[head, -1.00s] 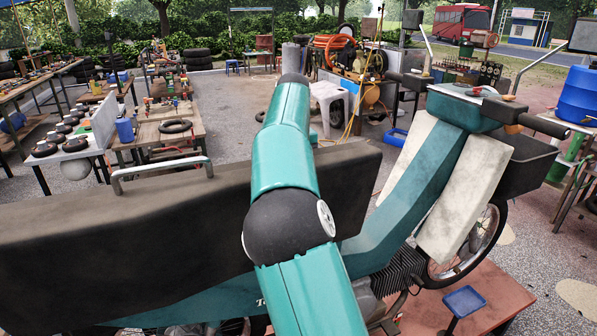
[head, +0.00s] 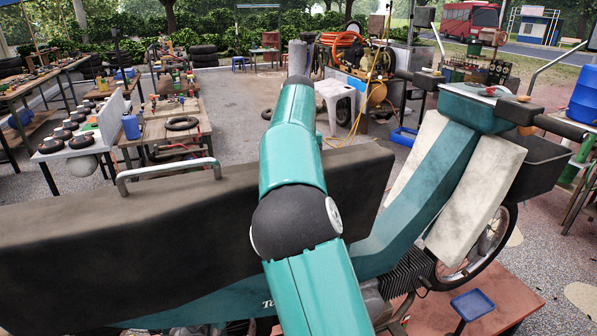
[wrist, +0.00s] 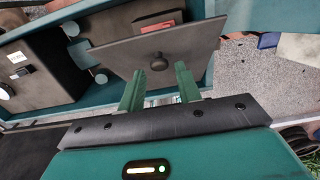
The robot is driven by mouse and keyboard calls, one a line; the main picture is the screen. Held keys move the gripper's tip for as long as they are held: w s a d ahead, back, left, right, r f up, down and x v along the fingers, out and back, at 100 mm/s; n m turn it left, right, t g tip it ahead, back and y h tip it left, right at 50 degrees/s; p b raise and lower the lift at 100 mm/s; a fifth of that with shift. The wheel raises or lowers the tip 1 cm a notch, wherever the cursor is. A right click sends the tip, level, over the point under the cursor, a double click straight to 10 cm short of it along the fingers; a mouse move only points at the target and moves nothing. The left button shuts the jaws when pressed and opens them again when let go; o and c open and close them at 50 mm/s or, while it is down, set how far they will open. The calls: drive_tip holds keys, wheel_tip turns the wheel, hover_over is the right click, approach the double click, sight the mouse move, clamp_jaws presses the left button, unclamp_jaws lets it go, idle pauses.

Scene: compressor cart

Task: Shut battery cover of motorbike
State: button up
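The motorbike (head: 400,230) stands across the head view, with a long dark seat and teal bodywork. In the wrist view, the battery cover (wrist: 120,55) is a dark flat panel with a round knob (wrist: 157,61). It stands swung out on hinges at its left, beside a teal-edged opening. My gripper (wrist: 159,82) is open, its two green fingers apart just below the knob in the picture. I cannot tell whether a fingertip touches the cover. The head view hides the cover and gripper behind the seat and my arm.
A dark box with white labels (wrist: 18,62) sits in the opening, left of the cover. A red item (wrist: 158,24) shows near the cover's upper edge. In the head view, a small blue tray (head: 472,304) stands by the bike on a reddish platform (head: 505,300).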

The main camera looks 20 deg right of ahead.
drive_tip(key=shift+o, duration=0.3)
drive_tip(key=shift+s+f, duration=0.1)
wheel_tip(320, 180, up, 8)
drive_tip(key=shift+f, duration=0.2)
drive_tip(key=shift+d, duration=0.1)
idle(0.5)
